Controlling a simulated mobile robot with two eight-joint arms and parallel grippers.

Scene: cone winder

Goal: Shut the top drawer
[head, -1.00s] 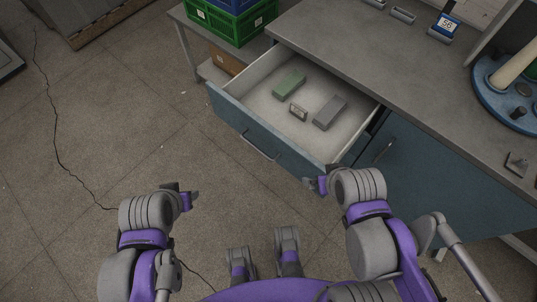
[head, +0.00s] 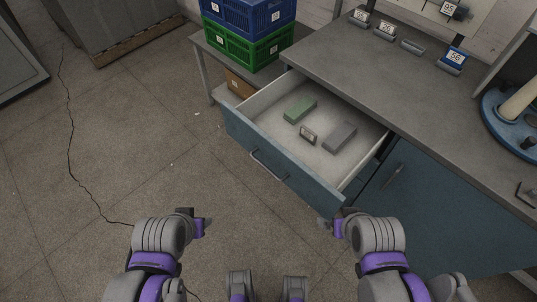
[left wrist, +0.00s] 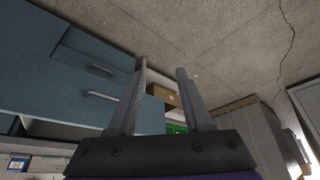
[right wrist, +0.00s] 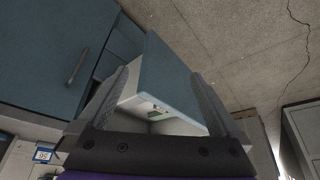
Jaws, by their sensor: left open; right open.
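The top drawer (head: 290,173) stands pulled out from the blue cabinet, its blue front facing my side with a bar handle (head: 268,166). Inside its pale tray lie a green block (head: 300,110), a grey block (head: 340,137) and a small framed tag (head: 308,136). My right gripper (head: 327,224) is open and empty, close to the drawer front's near right corner in the picture. In the right wrist view the drawer front (right wrist: 168,82) shows between the open fingers. My left gripper (head: 207,224) is open and empty over the floor, left of the drawer. Contact cannot be told.
The grey worktop (head: 385,75) sits above the drawer, with small card holders and a blue round stand (head: 510,125). A lower cabinet door (head: 430,215) is right of the drawer. Green (head: 245,48) and blue crates stand on a side table.

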